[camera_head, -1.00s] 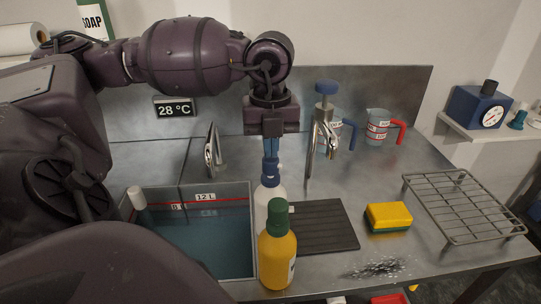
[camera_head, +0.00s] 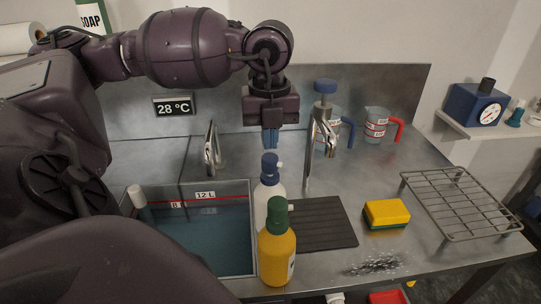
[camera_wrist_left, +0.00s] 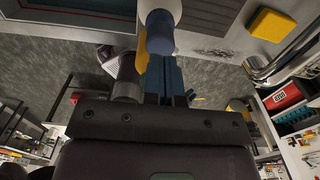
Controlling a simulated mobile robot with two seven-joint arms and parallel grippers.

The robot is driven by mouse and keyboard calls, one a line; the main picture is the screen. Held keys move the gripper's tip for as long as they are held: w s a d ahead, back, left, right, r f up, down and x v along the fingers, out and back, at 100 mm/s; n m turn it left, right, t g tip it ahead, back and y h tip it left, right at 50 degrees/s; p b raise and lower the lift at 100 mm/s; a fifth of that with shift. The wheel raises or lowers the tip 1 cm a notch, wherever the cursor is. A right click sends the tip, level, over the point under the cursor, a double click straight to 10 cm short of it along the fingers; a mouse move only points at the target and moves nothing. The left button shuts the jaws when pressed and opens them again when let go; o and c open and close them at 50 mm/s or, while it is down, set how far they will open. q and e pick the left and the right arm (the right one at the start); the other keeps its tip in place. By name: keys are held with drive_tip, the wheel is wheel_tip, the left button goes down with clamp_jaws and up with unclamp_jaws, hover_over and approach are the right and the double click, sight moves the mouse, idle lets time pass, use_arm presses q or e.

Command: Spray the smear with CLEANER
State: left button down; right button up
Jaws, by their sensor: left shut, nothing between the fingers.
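The smear (camera_head: 376,264) is a dark speckled patch with white flecks on the bench near its front edge; it also shows in the left wrist view (camera_wrist_left: 213,52). A white bottle with a blue spray head (camera_head: 269,185) stands upright behind a yellow bottle with a green cap (camera_head: 277,250). I cannot read either bottle's label, so I cannot tell which is CLEANER. My left gripper (camera_head: 270,146) points down above and behind the blue spray head, apart from it. Its blue fingers are shut and empty. My right gripper is not in view.
A water-filled sink (camera_head: 203,272) lies left of the bottles, with a dark ribbed mat (camera_head: 335,226) on their right. A yellow sponge (camera_head: 386,212) and a wire rack (camera_head: 428,192) stand farther right. Two taps and two jugs stand at the back.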

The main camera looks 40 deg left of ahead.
use_arm(q)
drive_tip(key=shift+r+p, duration=0.9)
drive_tip(key=shift+r, duration=1.1)
drive_tip(key=shift+r+p, duration=0.4)
drive_tip(key=shift+r, duration=0.6)
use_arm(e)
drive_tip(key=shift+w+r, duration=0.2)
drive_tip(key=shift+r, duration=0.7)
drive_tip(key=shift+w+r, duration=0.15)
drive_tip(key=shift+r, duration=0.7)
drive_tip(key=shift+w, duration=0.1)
